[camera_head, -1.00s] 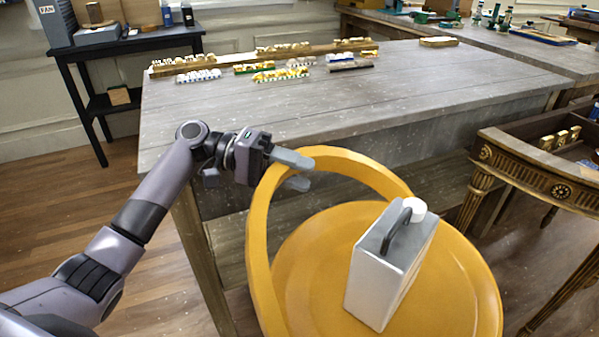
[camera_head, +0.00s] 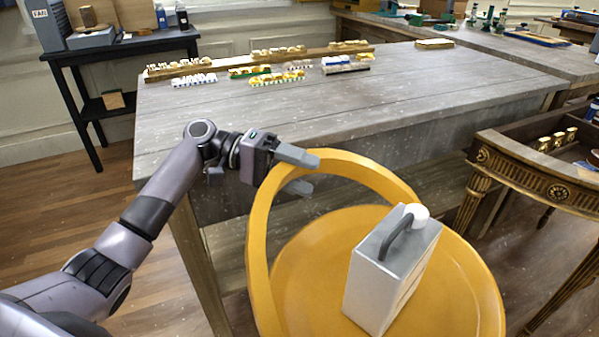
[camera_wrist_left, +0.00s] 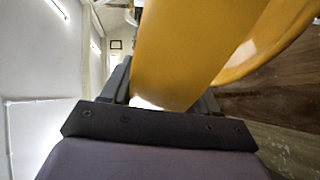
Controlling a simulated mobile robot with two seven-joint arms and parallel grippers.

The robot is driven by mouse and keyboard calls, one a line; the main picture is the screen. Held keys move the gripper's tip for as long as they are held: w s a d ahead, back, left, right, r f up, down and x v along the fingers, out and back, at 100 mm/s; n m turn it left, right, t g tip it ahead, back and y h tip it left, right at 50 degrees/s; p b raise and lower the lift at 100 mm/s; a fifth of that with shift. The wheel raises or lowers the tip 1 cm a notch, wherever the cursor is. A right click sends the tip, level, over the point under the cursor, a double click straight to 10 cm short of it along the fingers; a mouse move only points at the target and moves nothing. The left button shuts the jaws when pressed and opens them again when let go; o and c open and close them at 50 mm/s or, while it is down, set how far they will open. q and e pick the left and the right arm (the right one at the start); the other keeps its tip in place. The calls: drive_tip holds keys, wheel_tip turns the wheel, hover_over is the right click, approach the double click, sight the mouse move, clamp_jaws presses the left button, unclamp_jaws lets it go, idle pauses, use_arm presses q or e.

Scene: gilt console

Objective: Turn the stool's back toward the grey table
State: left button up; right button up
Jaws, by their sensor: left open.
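The yellow stool (camera_head: 456,262) stands in front of the grey table (camera_head: 400,98). Its curved back rail (camera_head: 345,166) rises on the left and far side, the far part close to the table's front edge. A white can (camera_head: 385,285) with a dark handle and white cap stands on the seat. My left gripper (camera_head: 304,172) is open at the top left of the back rail, one finger above and one below in the head view. In the left wrist view the yellow rail (camera_wrist_left: 190,50) passes between the fingers; contact cannot be told. My right gripper is not in view.
An ornate gilt console (camera_head: 545,180) stands close on the right. Small block rows (camera_head: 275,78) lie along the grey table's far side. A dark side table (camera_head: 120,48) stands at the back left. Wooden floor is clear at left.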

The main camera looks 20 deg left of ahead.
use_arm(q)
drive_tip(key=a+r, duration=0.1)
drive_tip(key=a, duration=0.6)
drive_tip(key=shift+s+r, duration=0.15)
drive_tip(key=shift+s, duration=0.15)
drive_tip(key=shift+s, duration=0.15)
idle(0.4)
